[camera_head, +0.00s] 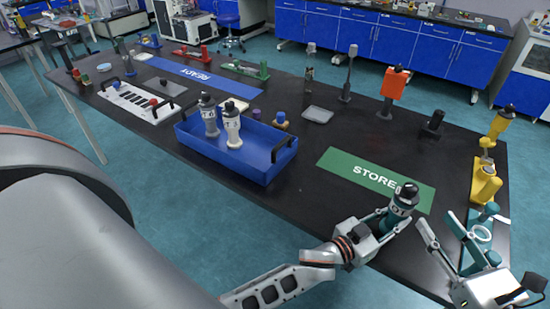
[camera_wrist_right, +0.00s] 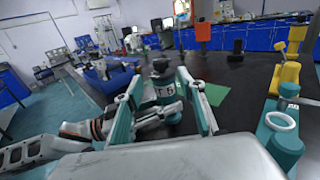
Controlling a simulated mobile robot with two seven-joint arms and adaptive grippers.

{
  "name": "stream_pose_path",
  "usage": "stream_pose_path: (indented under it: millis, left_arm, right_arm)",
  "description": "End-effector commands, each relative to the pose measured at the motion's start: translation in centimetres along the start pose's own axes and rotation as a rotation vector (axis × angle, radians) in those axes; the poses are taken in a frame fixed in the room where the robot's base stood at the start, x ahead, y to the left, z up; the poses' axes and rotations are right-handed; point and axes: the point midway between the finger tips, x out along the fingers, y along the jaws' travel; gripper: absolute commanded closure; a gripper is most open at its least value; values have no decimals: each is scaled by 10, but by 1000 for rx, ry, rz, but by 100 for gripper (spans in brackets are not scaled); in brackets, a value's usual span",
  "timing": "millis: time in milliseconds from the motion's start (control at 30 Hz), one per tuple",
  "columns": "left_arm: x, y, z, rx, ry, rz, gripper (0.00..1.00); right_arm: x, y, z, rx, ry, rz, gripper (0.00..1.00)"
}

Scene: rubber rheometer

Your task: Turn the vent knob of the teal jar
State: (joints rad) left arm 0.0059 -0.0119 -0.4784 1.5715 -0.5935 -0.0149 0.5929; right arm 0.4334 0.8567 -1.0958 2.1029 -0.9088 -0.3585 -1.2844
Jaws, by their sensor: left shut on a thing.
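The teal jar (camera_head: 400,212) has a black top with a knob (camera_head: 409,188) and a white label band. My left gripper (camera_head: 384,229) is shut on the jar's body and holds it upright near the table's front right edge, beside the green STORE mat (camera_head: 372,178). My right gripper (camera_head: 438,226) is open and empty, to the right of the jar and pointing toward it. In the right wrist view the jar (camera_wrist_right: 163,92) and its black knob (camera_wrist_right: 160,66) appear between the open fingers (camera_wrist_right: 161,82), seemingly just beyond the tips. The jar's lower part is hidden by my left gripper.
A teal stand with a white ring (camera_head: 480,233) is close behind my right gripper. Yellow stands (camera_head: 485,182) line the right edge. A blue tray (camera_head: 262,165) holds a dark-topped jar (camera_head: 208,115) and a white jar (camera_head: 232,126). The table between tray and yellow stands is largely clear in front.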

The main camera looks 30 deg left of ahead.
Motion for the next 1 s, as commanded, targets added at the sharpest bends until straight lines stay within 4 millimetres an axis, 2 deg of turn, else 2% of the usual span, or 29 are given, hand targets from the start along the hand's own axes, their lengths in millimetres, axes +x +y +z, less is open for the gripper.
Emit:
stream_pose_path:
  millis: [33, 367, 667, 1000]
  left_arm:
    - [0, 0, 1, 0, -2, 0, 100]
    - [0, 0, 1, 0, -2, 0, 100]
    - [0, 0, 1, 0, -2, 0, 100]
    - [0, 0, 1, 0, -2, 0, 100]
  right_arm:
    - [-7, 0, -1, 1, 3, 0, 60]
    - [30, 28, 5, 30, 5, 153, 60]
    - [67, 66, 8, 51, 61, 357, 60]
    - [100, 107, 3, 46, 219, 591, 60]
